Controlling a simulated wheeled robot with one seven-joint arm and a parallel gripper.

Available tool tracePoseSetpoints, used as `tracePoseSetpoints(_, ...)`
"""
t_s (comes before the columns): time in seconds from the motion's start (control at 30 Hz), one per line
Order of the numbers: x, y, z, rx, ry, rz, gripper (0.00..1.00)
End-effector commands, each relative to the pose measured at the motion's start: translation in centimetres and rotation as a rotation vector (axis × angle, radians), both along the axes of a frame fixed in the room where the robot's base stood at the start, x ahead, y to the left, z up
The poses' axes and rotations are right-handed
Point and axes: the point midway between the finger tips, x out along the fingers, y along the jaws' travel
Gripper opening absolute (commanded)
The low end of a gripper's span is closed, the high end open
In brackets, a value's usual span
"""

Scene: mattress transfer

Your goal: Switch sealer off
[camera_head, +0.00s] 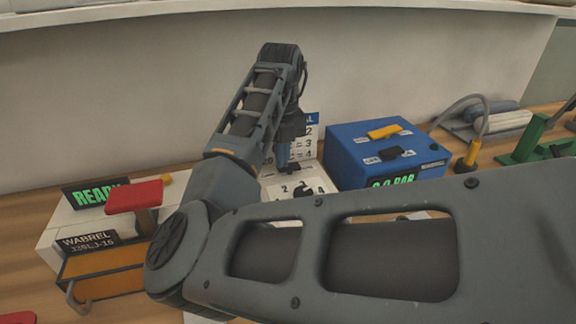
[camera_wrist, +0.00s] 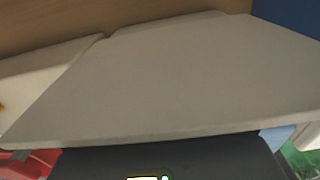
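A white machine (camera_head: 75,222) with a green READY display (camera_head: 97,194), a red lever (camera_head: 134,196) and a WABREL label stands at the left. It is likely the sealer. A small yellow part (camera_head: 166,180) shows at its back right. A white panel (camera_head: 318,182) with numbers and a black knob (camera_head: 304,191) stands right of it. My gripper (camera_head: 288,166) points down just above and behind this knob; I cannot tell whether they touch. Its fingers are small and partly hidden, so its opening is unclear. The wrist view shows mostly a pale flat surface (camera_wrist: 170,80).
A blue box (camera_head: 350,150) with a yellow switch (camera_head: 384,131), a black switch (camera_head: 390,153) and a green BAR display stands to the right. Farther right are a hose and a green stand (camera_head: 525,140). A pale wall rises behind. My arm hides much of the front.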

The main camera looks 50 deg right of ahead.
Motion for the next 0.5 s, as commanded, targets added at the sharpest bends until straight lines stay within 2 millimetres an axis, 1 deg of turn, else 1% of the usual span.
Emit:
tracePoseSetpoints(0.17,0.0,0.0,-0.4,0.000,0.001,0.000,0.00)
tracePoseSetpoints(0.27,0.0,0.0,-0.2,0.000,0.001,0.000,0.00)
tracePoseSetpoints(0.37,0.0,0.0,0.1,0.000,0.000,0.000,0.00)
tracePoseSetpoints(0.5,0.0,0.0,1.1,0.000,0.000,0.000,0.00)
